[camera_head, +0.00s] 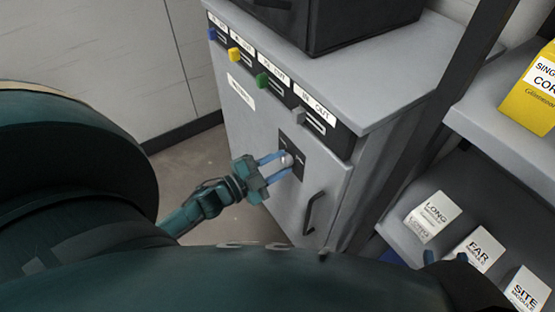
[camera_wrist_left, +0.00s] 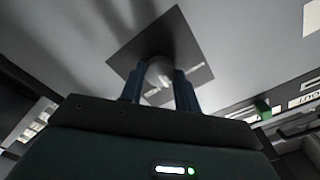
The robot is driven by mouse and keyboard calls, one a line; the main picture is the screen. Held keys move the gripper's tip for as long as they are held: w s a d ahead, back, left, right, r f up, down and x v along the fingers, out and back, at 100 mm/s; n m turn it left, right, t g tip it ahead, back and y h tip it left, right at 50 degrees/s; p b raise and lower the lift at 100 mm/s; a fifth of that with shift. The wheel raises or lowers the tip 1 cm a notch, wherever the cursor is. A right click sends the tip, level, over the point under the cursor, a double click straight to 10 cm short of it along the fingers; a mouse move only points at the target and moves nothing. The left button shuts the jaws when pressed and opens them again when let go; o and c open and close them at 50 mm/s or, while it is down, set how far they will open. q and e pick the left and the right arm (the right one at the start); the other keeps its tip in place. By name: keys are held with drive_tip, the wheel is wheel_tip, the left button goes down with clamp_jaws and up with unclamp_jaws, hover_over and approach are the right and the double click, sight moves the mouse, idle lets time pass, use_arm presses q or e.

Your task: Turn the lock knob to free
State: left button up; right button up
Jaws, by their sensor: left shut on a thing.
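The lock knob (camera_head: 286,159) is a small pale knob on a dark square plate (camera_head: 298,146) on the grey cabinet's front door. It also shows in the left wrist view (camera_wrist_left: 158,74), where the dark plate (camera_wrist_left: 132,58) appears tilted. My left gripper (camera_head: 281,163) has its two blue fingers on either side of the knob and is shut on it. The fingers hide part of the knob and plate, and the lettering on the plate is too small to read.
A dark door handle (camera_head: 314,212) sits below right of the plate. Blue, yellow, green (camera_head: 262,80) and grey tabs line the cabinet's upper front. A shelf at the right holds several labelled white boxes (camera_head: 433,217) and a yellow box (camera_head: 533,95). Floor left of the cabinet is clear.

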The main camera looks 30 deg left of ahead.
use_arm(q)
drive_tip(key=shift+m, duration=4.3)
drive_tip(key=o, duration=1)
drive_tip(key=p+v, duration=0.1)
drive_tip(key=v, duration=1.2)
drive_tip(key=shift+s, duration=0.1)
use_arm(e)
drive_tip(key=shift+s+d+m+g+h, duration=0.1)
drive_tip(key=shift+d+m+g+h, duration=0.25)
drive_tip(key=shift+g, duration=0.25)
drive_tip(key=shift+a, duration=0.1)
